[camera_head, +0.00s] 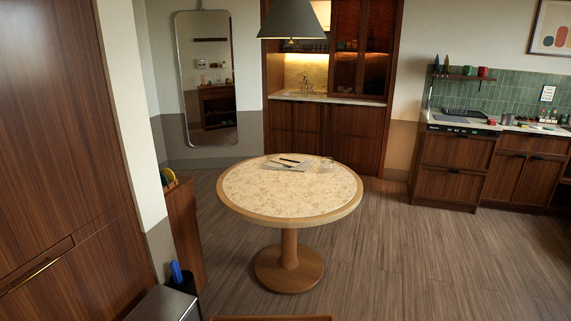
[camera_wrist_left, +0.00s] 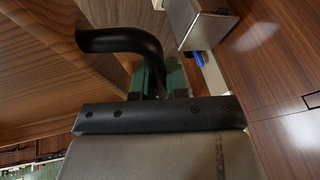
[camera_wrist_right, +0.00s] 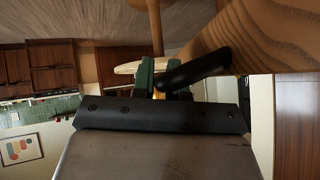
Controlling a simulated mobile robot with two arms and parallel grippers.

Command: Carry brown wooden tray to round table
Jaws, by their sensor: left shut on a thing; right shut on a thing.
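The brown wooden tray shows only as a thin edge (camera_head: 270,319) at the bottom of the head view, in front of the round table. My left gripper (camera_wrist_left: 155,80) is shut on a black handle of the tray (camera_wrist_left: 40,70). My right gripper (camera_wrist_right: 168,82) is shut on the other black handle, beside the tray's wood (camera_wrist_right: 270,35). Both grippers are outside the head view. The round table (camera_head: 255,200) has a pale speckled top with a wooden rim and one pedestal. It stands ahead, apart from the tray. The tray's contents, if any, are hidden.
Papers with dark pens (camera_head: 286,165) and a clear glass (camera_head: 327,165) are at the table's far side. A lamp (camera_head: 292,20) hangs above. A low wooden cabinet (camera_head: 184,225) and a metal box (camera_head: 165,304) are at left. Floor right of the table is clear.

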